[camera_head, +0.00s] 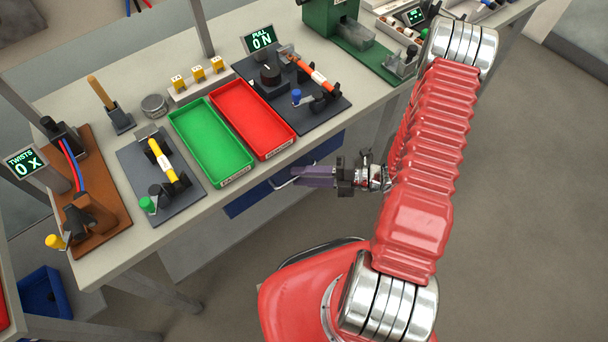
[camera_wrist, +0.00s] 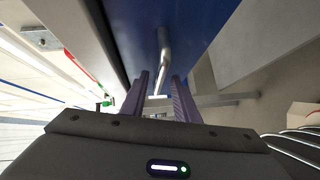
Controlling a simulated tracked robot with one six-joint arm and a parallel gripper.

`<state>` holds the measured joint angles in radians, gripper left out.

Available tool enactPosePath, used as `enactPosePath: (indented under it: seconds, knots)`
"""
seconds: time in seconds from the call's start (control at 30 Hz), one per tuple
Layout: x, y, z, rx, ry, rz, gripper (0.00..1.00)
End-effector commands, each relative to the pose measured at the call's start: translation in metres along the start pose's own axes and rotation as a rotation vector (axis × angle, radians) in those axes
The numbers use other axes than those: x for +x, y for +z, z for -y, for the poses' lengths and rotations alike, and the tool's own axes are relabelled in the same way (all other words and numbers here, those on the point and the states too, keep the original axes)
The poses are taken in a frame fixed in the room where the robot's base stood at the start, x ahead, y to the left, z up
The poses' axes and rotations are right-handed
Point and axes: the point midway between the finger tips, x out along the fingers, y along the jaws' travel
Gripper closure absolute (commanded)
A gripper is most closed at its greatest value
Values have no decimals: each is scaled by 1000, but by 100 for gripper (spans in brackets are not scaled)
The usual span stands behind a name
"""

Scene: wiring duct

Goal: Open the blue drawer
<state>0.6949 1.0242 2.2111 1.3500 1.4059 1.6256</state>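The blue drawer (camera_head: 252,199) is under the bench top, below the trays, and looks closed. Its blue front (camera_wrist: 198,28) also shows in the wrist view. A metal bar handle (camera_wrist: 163,50) is on that front; part of it shows in the head view (camera_head: 279,184). My gripper (camera_head: 296,174) is at the drawer front, with its purple fingers pointing at the handle. In the wrist view the two fingers (camera_wrist: 160,76) are apart, with the bar between them and a gap on each side. I see no grip on the bar.
The bench edge is just above my gripper. On the bench are a green tray (camera_head: 212,145), a red tray (camera_head: 274,116) and several tool boards. A grey bench leg or beam (camera_wrist: 225,100) shows beyond the fingers. The floor (camera_head: 530,200) to the right is clear.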

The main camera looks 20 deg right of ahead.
Motion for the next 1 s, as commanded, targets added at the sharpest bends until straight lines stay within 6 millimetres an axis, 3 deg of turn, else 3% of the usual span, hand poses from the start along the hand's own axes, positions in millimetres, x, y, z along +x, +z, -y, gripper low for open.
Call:
enactPosePath:
  seconds: [0.3,0.7,1.0]
  knots:
    - [2,0,0,0,0,0,73]
    - [1,0,0,1,-1,1,100]
    - [1,0,1,1,-2,1,100]
